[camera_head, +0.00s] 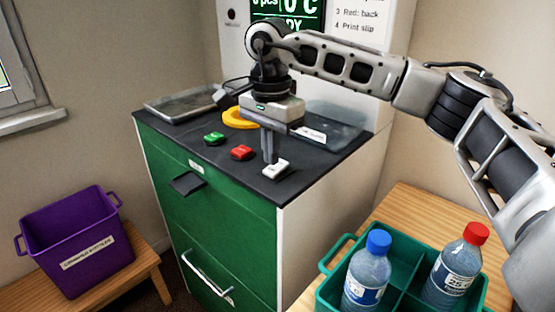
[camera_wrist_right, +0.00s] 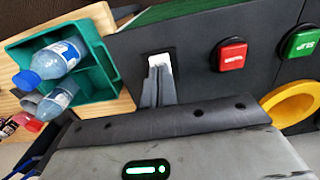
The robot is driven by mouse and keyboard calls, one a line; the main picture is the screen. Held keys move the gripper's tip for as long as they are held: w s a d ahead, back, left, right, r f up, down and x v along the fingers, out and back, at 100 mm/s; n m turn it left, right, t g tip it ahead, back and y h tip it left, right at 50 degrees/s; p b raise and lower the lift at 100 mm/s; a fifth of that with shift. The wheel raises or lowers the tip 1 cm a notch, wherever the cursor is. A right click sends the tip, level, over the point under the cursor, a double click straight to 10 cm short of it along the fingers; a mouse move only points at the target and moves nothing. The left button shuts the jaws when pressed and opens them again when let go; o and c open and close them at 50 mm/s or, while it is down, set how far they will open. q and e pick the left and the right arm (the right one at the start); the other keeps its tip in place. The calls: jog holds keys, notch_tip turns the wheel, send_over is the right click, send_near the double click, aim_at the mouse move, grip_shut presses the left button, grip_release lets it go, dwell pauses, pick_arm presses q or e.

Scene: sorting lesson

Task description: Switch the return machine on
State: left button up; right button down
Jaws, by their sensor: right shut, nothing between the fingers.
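The return machine (camera_head: 230,235) is a green-fronted cabinet with a dark top and a screen on the white panel behind. On its top are a green button (camera_head: 214,138), a red button (camera_head: 241,153) and a white rocker switch (camera_head: 275,169). My right gripper (camera_head: 271,160) is shut and empty, pointing down with its fingertips at the white switch. In the right wrist view the fingertips (camera_wrist_right: 159,72) overlap the white switch (camera_wrist_right: 160,60) and hide part of it. I cannot tell whether they touch it. My left gripper is not in view.
A yellow ring (camera_head: 240,118) and a metal tray (camera_head: 182,104) lie on the machine top. A green crate (camera_head: 331,262) with a blue-capped bottle (camera_head: 367,272) and a red-capped bottle (camera_head: 455,266) stands at the right. A purple bin (camera_head: 75,240) is at the left.

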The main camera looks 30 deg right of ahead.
aim_at(271, 170)
jog(key=shift+r+p, duration=1.9)
jog(key=shift+r, duration=0.8)
